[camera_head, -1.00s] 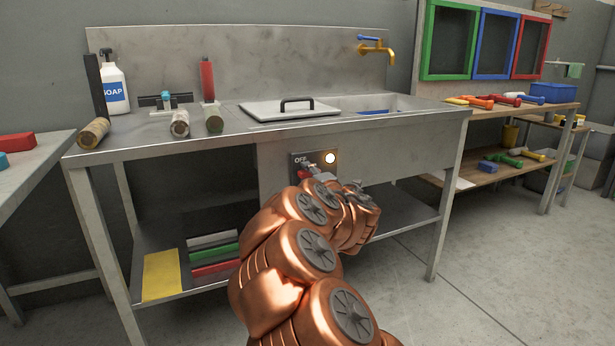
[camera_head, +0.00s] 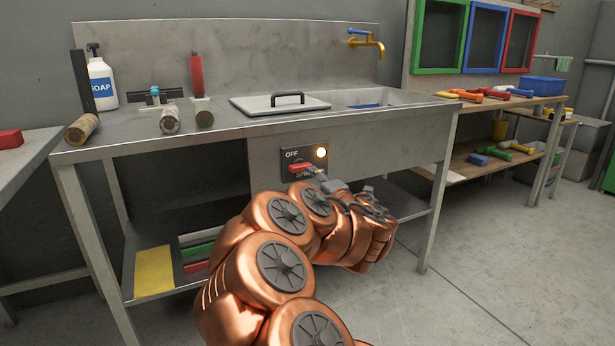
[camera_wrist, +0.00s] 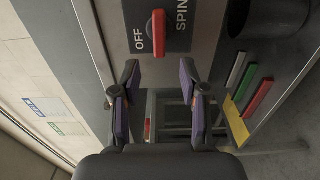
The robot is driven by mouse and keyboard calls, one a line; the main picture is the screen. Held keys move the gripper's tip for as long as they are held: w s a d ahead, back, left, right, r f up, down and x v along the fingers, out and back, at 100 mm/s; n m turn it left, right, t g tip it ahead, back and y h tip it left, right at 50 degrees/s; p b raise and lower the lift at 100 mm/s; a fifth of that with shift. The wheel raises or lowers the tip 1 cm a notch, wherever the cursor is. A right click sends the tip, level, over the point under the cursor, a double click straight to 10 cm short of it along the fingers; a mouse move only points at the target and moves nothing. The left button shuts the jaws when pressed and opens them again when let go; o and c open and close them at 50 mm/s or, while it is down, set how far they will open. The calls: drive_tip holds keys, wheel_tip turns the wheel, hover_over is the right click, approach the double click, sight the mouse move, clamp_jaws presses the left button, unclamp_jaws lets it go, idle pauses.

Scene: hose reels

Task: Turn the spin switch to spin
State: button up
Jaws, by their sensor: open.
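The spin switch is a red bar knob (camera_head: 300,168) on a dark panel (camera_head: 291,156) on the front of the steel sink bench (camera_head: 350,150). In the head view OFF is above the knob and SPIN below, partly hidden. A round lamp (camera_head: 321,153) beside it glows. In the wrist view the knob (camera_wrist: 159,33) stands upright in the picture, between OFF on the left and SPIN on the right. My gripper (camera_wrist: 159,82) is open and empty, its fingers apart, short of the knob and not touching it. In the head view my gripper (camera_head: 328,183) is just below and right of the knob.
A lower shelf holds a yellow panel (camera_head: 154,270) and coloured bars. A tool bench (camera_head: 540,100) stands right. Floor in front right is clear.

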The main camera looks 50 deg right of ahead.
drive_tip(key=shift+v, duration=1.7)
drive_tip(key=shift+r, duration=0.1)
